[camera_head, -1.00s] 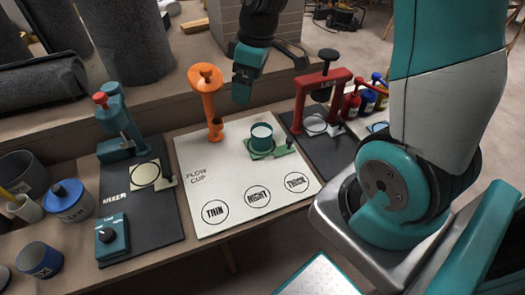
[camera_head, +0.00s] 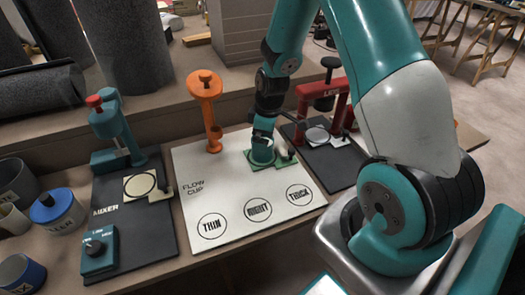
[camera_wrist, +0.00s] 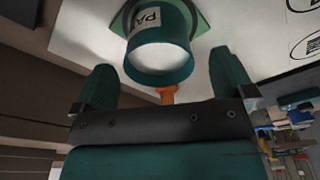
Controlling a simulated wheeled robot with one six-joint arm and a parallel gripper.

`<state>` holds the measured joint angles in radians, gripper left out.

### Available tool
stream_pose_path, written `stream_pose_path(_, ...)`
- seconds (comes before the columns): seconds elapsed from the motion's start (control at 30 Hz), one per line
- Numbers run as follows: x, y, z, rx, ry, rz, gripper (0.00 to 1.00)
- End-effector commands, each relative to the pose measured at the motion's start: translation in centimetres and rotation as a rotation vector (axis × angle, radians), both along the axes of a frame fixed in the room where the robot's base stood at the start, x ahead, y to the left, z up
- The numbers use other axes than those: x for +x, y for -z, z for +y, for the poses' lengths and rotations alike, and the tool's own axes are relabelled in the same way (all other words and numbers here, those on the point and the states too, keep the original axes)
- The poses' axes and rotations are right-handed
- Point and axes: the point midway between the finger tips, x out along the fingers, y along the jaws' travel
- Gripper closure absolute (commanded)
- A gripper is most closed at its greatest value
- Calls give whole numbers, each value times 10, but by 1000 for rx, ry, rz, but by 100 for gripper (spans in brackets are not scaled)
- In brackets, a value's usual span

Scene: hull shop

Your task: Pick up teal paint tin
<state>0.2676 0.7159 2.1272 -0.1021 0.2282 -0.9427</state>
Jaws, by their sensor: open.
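The teal paint tin (camera_head: 262,157) stands on a green pad (camera_head: 284,163) on the white flow cup board (camera_head: 190,190). In the wrist view the tin (camera_wrist: 160,50) shows its pale round opening or contents and part of a white label. My gripper (camera_head: 262,140) is over the tin from above. In the wrist view its two teal fingers (camera_wrist: 165,75) are apart, one to each side of the tin, with gaps between them and its wall. The fingers partly hide the tin in the head view.
An orange stand (camera_head: 206,105) rises behind the tin on the board. A red press (camera_head: 328,98) stands close on the right, and a teal mixer (camera_head: 115,135) on the left. The board's front, with three printed circles, is clear.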

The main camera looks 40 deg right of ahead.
Motion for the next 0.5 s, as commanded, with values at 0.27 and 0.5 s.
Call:
stream_pose_path(0.27,3,42,2,1,0,3,0)
stream_pose_path(0.5,4,49,2,0,0,0,0)
